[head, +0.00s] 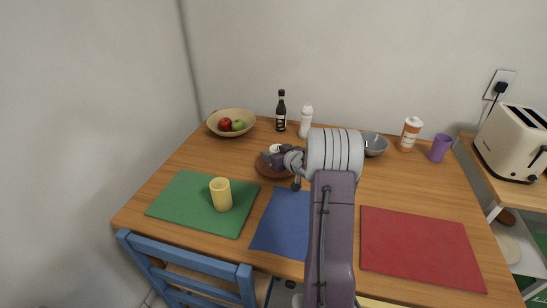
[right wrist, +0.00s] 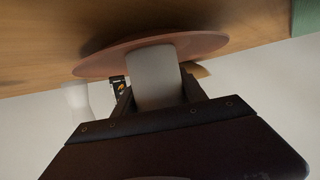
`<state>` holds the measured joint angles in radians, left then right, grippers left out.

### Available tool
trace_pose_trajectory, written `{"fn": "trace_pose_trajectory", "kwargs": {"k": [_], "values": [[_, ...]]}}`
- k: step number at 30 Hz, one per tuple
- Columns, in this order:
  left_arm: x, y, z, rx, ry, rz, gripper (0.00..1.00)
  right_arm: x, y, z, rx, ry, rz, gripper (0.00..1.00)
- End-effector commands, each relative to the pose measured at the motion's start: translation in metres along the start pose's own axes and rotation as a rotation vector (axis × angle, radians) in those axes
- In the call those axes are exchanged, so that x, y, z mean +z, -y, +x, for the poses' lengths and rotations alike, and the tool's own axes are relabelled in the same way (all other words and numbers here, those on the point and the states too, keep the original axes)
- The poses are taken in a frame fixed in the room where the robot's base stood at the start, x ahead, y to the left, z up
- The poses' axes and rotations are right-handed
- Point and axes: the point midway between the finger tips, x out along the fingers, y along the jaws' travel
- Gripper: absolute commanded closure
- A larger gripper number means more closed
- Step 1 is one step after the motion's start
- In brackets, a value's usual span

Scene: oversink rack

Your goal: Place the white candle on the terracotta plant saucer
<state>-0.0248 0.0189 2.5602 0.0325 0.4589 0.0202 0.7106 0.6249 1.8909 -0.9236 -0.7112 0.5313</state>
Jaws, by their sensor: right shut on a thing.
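The terracotta plant saucer (head: 265,170) lies on the wooden table, left of the middle, partly hidden by my right arm. My right gripper (head: 273,156) is over the saucer and shut on the white candle (head: 274,148), whose top shows in the head view. In the right wrist view the candle (right wrist: 155,78) stands between the fingers (right wrist: 157,92). Its far end meets the face of the saucer (right wrist: 105,62); I cannot tell whether they touch. My left gripper is not in view.
Behind the saucer stand a fruit bowl (head: 231,122), a dark bottle (head: 280,112), a white bottle (head: 306,121) and a grey bowl (head: 374,145). A yellow cup (head: 221,194) stands on the green mat (head: 183,199). Blue (head: 279,225) and red (head: 420,245) mats lie in front.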

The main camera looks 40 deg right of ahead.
Motion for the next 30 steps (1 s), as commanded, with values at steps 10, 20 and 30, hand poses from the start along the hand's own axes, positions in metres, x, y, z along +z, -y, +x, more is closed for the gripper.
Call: {"fn": "trace_pose_trajectory", "kwargs": {"k": [10, 20, 30], "values": [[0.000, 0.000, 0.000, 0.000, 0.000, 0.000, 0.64, 0.001, 0.000, 0.000, 0.000, -0.001, -0.001, 0.43], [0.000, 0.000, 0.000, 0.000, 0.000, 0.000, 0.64, 0.001, 0.000, 0.000, 0.000, -0.001, -0.001, 0.29], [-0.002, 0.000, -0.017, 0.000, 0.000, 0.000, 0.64, -0.006, -0.001, -0.051, 0.003, -0.001, 0.000, 0.29]]}}
